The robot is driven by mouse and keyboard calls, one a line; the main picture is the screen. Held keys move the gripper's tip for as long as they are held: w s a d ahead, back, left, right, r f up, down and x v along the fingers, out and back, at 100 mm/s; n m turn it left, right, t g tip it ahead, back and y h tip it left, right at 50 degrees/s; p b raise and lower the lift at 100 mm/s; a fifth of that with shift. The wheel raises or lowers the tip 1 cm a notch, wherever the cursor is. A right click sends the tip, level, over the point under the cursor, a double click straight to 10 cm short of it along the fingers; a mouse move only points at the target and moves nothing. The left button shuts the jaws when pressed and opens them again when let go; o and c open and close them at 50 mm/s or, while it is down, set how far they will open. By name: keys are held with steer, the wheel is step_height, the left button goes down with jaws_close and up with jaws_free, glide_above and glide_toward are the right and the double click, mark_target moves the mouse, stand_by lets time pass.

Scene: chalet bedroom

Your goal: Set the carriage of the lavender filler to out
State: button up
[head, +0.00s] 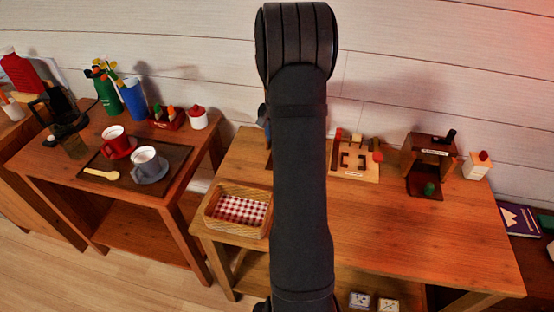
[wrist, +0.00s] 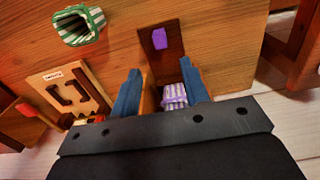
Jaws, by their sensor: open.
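In the wrist view the lavender filler shows as a dark brown board (wrist: 172,66) with a purple knob (wrist: 160,38) near its far end. A lavender-and-white striped piece (wrist: 174,94) sits at the near end of the board, between my fingers in the picture. My gripper (wrist: 161,82) is open, its two blue fingers apart. I cannot tell whether either finger touches the filler. The filler's body is largely hidden by my gripper. In the head view my own arm covers most of the filler and the gripper. I cannot tell the carriage's setting.
A labelled slotted board (head: 355,165) and a brown unit with a green knob (head: 428,188) stand on the table (head: 440,225). A basket (head: 222,222) is at its left front. The wrist view shows a green-and-white striped container (wrist: 80,26). The table's right front is clear.

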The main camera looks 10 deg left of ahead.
step_height(320, 180, down, 11)
steer(key=shift+f, duration=0.2)
jaws_close()
